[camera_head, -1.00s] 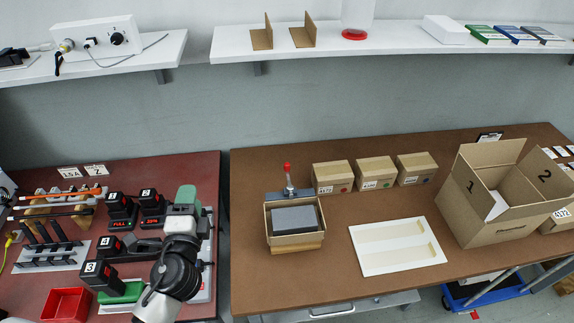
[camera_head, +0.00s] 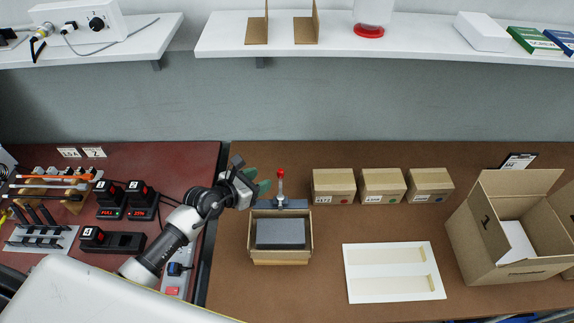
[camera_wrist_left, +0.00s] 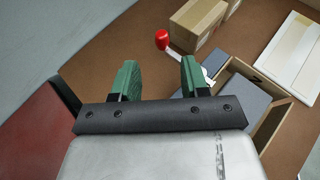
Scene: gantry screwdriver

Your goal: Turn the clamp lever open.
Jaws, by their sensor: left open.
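The clamp lever (camera_head: 281,184) stands upright with a red knob on top, behind a small open wooden box that holds a dark grey block (camera_head: 280,233). My left gripper (camera_head: 259,182) is open just left of the lever, its green fingers pointing towards it. In the left wrist view, the red knob of the lever (camera_wrist_left: 162,39) shows beyond the two green fingers (camera_wrist_left: 158,78). Its lower metal part is partly hidden behind the right finger. Nothing is between the fingers close to the gripper. My right gripper is not in view.
Small cardboard boxes (camera_head: 333,186) stand right of the lever. A white tray (camera_head: 393,271) lies to the front right, and a large open carton (camera_head: 515,232) is at the far right. Black battery units (camera_head: 141,198) and tools crowd the red table at left.

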